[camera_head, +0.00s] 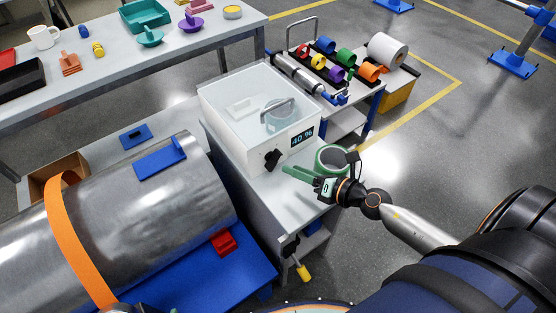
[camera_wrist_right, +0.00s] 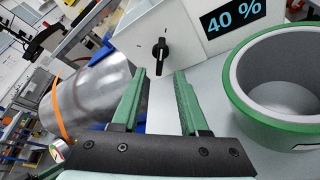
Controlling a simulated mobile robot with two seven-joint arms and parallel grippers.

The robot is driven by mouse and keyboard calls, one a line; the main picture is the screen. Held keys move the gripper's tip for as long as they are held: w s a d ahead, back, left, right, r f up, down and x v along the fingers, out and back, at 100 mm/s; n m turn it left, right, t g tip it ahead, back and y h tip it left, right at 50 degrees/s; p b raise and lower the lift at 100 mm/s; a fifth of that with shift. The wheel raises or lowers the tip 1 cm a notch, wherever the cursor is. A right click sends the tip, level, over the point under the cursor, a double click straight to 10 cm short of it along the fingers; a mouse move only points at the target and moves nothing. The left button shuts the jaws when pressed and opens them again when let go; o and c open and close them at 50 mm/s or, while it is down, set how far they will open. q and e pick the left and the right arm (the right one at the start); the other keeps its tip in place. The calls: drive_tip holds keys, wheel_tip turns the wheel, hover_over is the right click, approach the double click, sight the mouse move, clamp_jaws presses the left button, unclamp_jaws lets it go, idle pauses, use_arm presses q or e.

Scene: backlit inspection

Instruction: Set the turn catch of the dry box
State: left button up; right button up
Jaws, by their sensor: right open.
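The dry box (camera_head: 216,115) is a white box with a clear lid on a grey bench. Its front carries a lit display reading 40 % (camera_head: 302,136) and a black turn catch (camera_head: 272,159). In the right wrist view the catch (camera_wrist_right: 160,51) stands roughly upright, with small marks on the panel around it. My right gripper (camera_head: 285,174) has green fingers spread apart with nothing between them. In the right wrist view the fingertips (camera_wrist_right: 160,72) lie just short of the catch, apart from it. My left gripper is not in view.
A round green-rimmed container (camera_wrist_right: 236,85) stands close to the right of my right fingers, on the bench. A metal drum (camera_head: 150,215) with an orange strap lies to the left. A cart with coloured rolls (camera_head: 325,45) stands behind.

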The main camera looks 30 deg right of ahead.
sight(277, 163)
drive_tip(key=x, duration=0.6)
drive_tip(key=shift+w+a+f, duration=0.2)
drive_tip(key=shift+w, duration=0.15)
clamp_jaws()
idle(0.3)
